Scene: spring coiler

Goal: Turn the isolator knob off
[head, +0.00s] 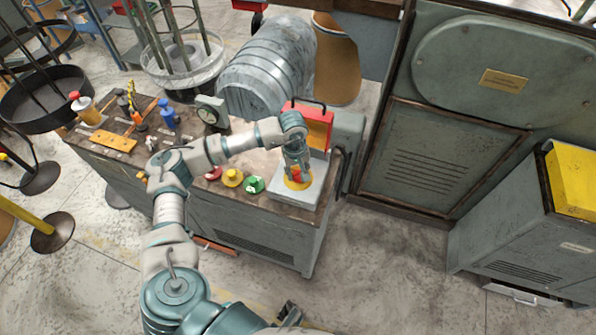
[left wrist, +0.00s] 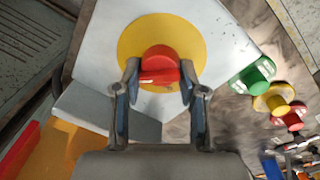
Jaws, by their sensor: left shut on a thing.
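The red isolator knob (head: 296,174) sits on a round yellow plate on top of a pale grey box (head: 312,192) at the right end of the workbench. The knob (left wrist: 160,64) and its yellow plate (left wrist: 150,30) also show in the left wrist view. My left gripper (head: 297,168) points down over the box. Its fingers (left wrist: 159,78) are shut on the red knob, one on each side. A dark part at the bottom edge (head: 290,315) looks like my right gripper, mostly cut off; its jaws are unclear.
Red, yellow and green (head: 253,185) buttons stand on the bench left of the box. A red box (head: 315,125) with a dark handle is just behind. A gauge (head: 211,112) and hand tools lie further left. A grey cabinet (head: 430,160) stands to the right.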

